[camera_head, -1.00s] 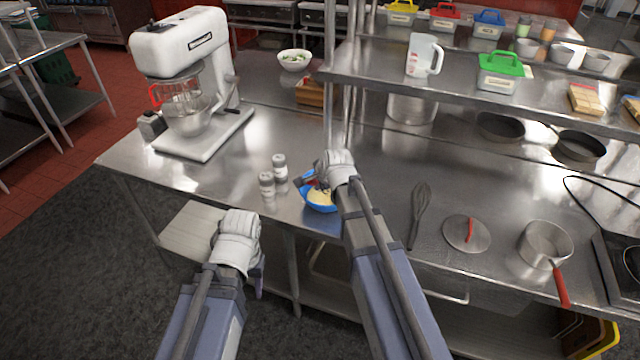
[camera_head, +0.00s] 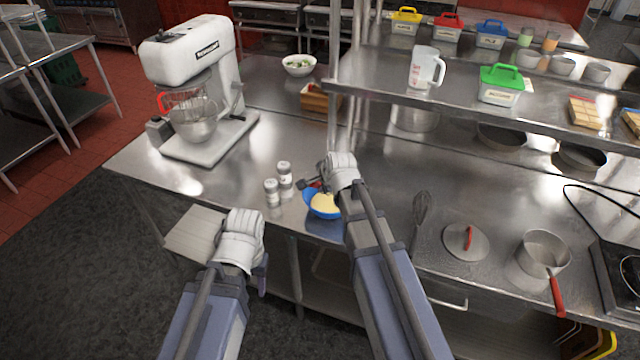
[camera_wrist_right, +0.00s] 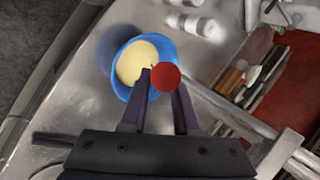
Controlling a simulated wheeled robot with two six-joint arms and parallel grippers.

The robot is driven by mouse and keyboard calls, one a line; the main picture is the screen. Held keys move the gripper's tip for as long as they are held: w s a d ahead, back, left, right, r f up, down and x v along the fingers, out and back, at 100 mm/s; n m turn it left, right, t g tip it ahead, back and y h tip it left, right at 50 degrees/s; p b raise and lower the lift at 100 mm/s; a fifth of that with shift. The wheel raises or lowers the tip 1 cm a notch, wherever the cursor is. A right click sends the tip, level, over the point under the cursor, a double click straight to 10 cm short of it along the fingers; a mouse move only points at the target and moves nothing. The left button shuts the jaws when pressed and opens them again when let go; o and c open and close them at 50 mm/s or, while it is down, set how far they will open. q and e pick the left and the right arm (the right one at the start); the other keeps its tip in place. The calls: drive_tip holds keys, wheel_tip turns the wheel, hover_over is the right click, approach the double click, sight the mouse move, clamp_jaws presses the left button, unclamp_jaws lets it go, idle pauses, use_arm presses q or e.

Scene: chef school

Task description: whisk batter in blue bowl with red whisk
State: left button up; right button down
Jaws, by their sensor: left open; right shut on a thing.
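The blue bowl (camera_head: 312,211) stands near the counter's front edge and holds pale yellow batter (camera_head: 325,202). The bowl also shows in the right wrist view (camera_wrist_right: 121,87), beyond my fingers. My right gripper (camera_head: 313,184) is at the bowl's far side, partly hidden by its own wrist. In the wrist view my right gripper (camera_wrist_right: 160,90) is shut on the red whisk, whose round red end (camera_wrist_right: 165,76) faces the camera. The whisk's wires are mostly hidden, so I cannot tell whether they touch the batter. My left gripper (camera_head: 263,278) is open and empty in front of the counter, mostly hidden by its wrist.
Two shakers (camera_head: 278,187) stand just left of the bowl. A white stand mixer (camera_head: 195,85) is at the left. A dark whisk (camera_head: 421,215), a lid (camera_head: 466,241) and a saucepan (camera_head: 543,252) lie to the right. A raised shelf (camera_head: 460,95) overhangs the back.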

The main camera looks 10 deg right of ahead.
drive_tip(key=shift+r+p, duration=3.05)
drive_tip(key=shift+r, duration=0.4)
drive_tip(key=shift+f, duration=0.1)
